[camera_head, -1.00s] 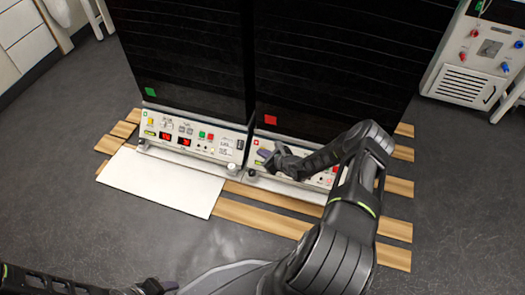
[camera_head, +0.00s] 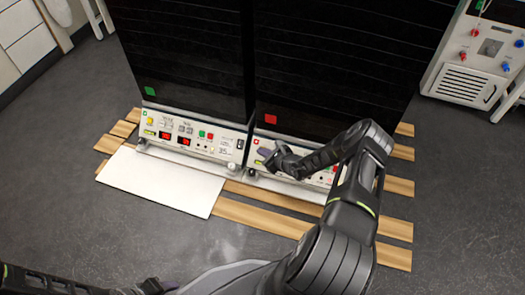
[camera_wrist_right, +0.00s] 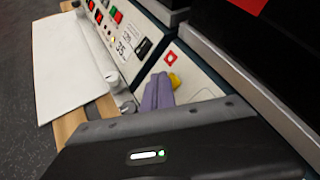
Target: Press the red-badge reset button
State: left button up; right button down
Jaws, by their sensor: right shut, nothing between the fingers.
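The right cabinet bears a red badge (camera_head: 270,119), and a small red-framed badge (camera_wrist_right: 170,57) marks its panel. A yellow button (camera_wrist_right: 175,80) sits below that small badge in the right wrist view. My right gripper (camera_head: 264,153) is shut and empty at the left end of this panel. Its purple fingers (camera_wrist_right: 158,92) are right beside the yellow button and partly cover it; I cannot tell whether they touch. My left gripper (camera_head: 158,287) is at the bottom edge of the head view, and its jaws are unclear.
The left cabinet has a green badge (camera_head: 150,91) and a similar panel (camera_head: 190,136) with red displays. A white board (camera_head: 160,181) lies in front on wooden slats (camera_head: 265,217). Another device (camera_head: 470,60) stands at the right. The grey floor is otherwise clear.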

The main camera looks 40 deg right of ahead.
jog(key=shift+w+d+f+b, duration=0.25)
jog(key=shift+d+f+b, duration=0.1)
jog(key=shift+b, duration=0.1)
dwell(0.7)
dwell(0.4)
jog(key=shift+s+a+r+p, duration=0.3)
jog(key=shift+r+p, duration=0.2)
jog(key=shift+p, duration=0.45)
jog(key=shift+s+a+p, duration=0.1)
jog(key=shift+a+p, duration=0.1)
jog(key=shift+p, duration=0.15)
